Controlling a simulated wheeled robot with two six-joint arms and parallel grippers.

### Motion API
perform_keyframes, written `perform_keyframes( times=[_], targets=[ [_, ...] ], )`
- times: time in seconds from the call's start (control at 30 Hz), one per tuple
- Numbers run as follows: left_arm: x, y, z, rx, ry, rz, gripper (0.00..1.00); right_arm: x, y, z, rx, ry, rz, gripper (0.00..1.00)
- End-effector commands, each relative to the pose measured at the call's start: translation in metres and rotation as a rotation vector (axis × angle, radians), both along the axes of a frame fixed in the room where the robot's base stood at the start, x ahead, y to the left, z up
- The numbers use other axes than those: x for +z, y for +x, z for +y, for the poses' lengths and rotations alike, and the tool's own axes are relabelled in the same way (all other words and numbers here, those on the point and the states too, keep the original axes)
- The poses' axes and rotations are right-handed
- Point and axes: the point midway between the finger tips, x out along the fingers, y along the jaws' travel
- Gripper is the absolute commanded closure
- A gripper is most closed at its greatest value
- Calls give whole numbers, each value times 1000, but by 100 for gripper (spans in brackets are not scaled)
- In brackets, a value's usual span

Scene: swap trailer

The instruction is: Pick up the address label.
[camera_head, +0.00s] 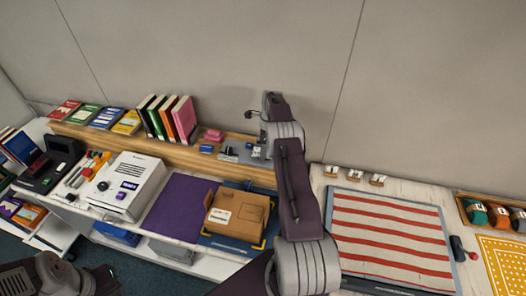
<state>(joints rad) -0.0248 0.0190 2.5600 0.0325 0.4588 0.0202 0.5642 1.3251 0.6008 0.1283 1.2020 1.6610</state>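A brown cardboard parcel (238,213) sits on a dark blue mat with yellow corner marks. A small white label (220,215) with dark print shows on its top; I cannot tell if this is the address label. A white machine (130,186) with a purple tag stands left of the parcel. My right arm rises through the middle, and its gripper end (258,150) is over the wooden shelf behind the parcel; its fingers are too small and hidden to read. My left arm shows at the lower left, its gripper end (106,279) low and away from the table, its fingers unclear.
A purple mat (178,207) lies bare between the machine and the parcel. Books (170,118) stand on the wooden shelf (150,143). Right of my arm are a red-striped cloth (390,238), a yellow dotted cloth (505,262) and a box of yarn-like rolls (495,215).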

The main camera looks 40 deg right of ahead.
Motion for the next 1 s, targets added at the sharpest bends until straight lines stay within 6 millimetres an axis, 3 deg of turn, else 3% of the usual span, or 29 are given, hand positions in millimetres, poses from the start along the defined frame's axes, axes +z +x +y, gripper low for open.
perform_keyframes(
  times=[0.1,0.17,0.37,0.57,0.73,1.0],
  targets=[
    [8,0,0,0,0,0,100,8,0,0,0,0,0,84],
    [1,0,0,0,0,0,100,9,1,0,0,-2,-2,84],
    [-18,0,0,0,0,0,100,45,1,-1,-1,-3,-5,84],
    [-42,0,0,0,0,0,100,57,-28,0,-2,-1,-1,84],
    [-59,0,0,0,0,0,100,81,-67,-1,-4,-3,-4,84],
    [-71,0,0,0,0,0,100,110,-111,-1,-1,-1,-1,84]
  ],
)
